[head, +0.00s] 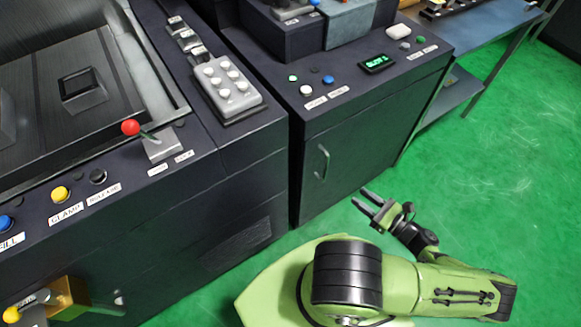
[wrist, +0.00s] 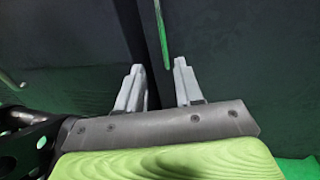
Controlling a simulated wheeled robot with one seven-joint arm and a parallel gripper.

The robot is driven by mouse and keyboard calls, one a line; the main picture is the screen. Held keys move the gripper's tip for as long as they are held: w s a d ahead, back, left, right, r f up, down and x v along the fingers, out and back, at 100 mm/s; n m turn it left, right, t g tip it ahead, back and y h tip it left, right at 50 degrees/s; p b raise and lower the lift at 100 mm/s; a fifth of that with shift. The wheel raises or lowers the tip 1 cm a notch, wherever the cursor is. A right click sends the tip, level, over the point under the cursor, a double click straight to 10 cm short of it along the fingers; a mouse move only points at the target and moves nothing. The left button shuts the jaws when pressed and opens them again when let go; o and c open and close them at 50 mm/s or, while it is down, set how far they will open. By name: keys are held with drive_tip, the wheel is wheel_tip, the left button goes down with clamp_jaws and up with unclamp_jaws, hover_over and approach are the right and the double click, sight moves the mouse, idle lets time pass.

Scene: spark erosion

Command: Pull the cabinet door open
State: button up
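The cabinet door (head: 340,157) is a dark front panel below the console with the green display, and it looks shut. Its handle (head: 322,161) is a slim vertical metal bar near the door's left edge. In the wrist view my gripper (wrist: 158,68) shows two grey fingers spread apart.
A large dark machine (head: 200,170) stands left of the cabinet, with a red-knobbed lever (head: 131,127) and a white button block (head: 227,86) on top. A blue table (head: 480,30) stands at the back right. The green floor (head: 500,150) right of the cabinet is clear.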

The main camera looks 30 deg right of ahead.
hover_over(323, 179)
drive_tip(key=shift+w+d+f+m+t+h+b, duration=0.2)
drive_tip(key=shift+w+m+t+h+b, duration=0.1)
drive_tip(key=shift+b, duration=0.15)
drive_tip(key=shift+c, duration=0.2)
clamp_jaws()
